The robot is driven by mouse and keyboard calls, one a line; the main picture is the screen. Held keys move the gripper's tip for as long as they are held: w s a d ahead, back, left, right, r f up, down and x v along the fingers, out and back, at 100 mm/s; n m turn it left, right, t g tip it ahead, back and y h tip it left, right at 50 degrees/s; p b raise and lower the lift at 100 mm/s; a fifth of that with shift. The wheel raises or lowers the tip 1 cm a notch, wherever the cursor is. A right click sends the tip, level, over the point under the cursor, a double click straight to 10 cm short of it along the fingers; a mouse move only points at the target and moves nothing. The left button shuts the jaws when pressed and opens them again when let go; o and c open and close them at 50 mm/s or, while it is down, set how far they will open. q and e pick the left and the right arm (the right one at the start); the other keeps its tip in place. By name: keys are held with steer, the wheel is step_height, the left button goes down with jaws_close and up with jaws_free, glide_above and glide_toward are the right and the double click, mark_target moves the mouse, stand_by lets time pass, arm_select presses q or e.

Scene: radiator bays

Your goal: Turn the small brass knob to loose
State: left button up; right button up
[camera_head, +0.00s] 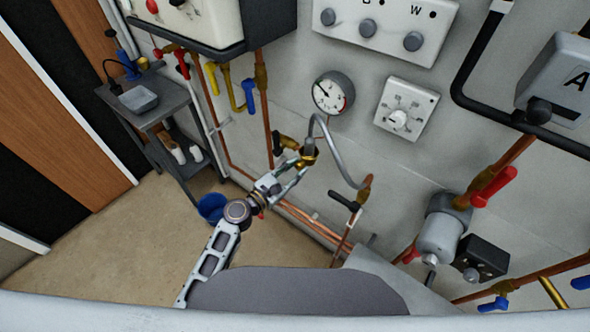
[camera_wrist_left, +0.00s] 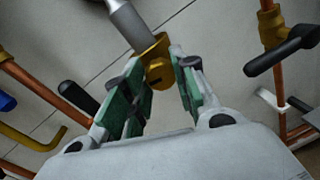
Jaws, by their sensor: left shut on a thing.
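The small brass knob (camera_head: 309,155) is on the wall pipework, on a brass fitting at the left end of the grey braided hose (camera_head: 322,128). In the left wrist view the brass piece (camera_wrist_left: 157,70) sits between the far ends of my green finger pads, with the grey hose end above it. My left gripper (camera_head: 300,167) reaches up to it from below and is shut on the knob. The fingers hide part of its sides, and I cannot read its turn position. My right gripper is not in view.
A black-handled valve (camera_head: 285,143) is close left of the knob. Another black lever (camera_head: 344,201) is at the hose's lower end. A gauge (camera_head: 332,93) and dial plate (camera_head: 406,110) are above. A dark cart (camera_head: 150,110) and blue bucket (camera_head: 211,207) stand left.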

arm_select(q)
steer(key=shift+n, duration=0.9)
steer(key=o, duration=1.1)
steer(key=shift+c, duration=0.2)
steer(key=shift+s+a, duration=0.1)
steer(key=shift+a, duration=0.05)
steer(key=v, duration=1.1)
steer(key=shift+s+a, duration=0.15)
steer(key=shift+s, duration=0.1)
steer(key=shift+f, duration=0.1)
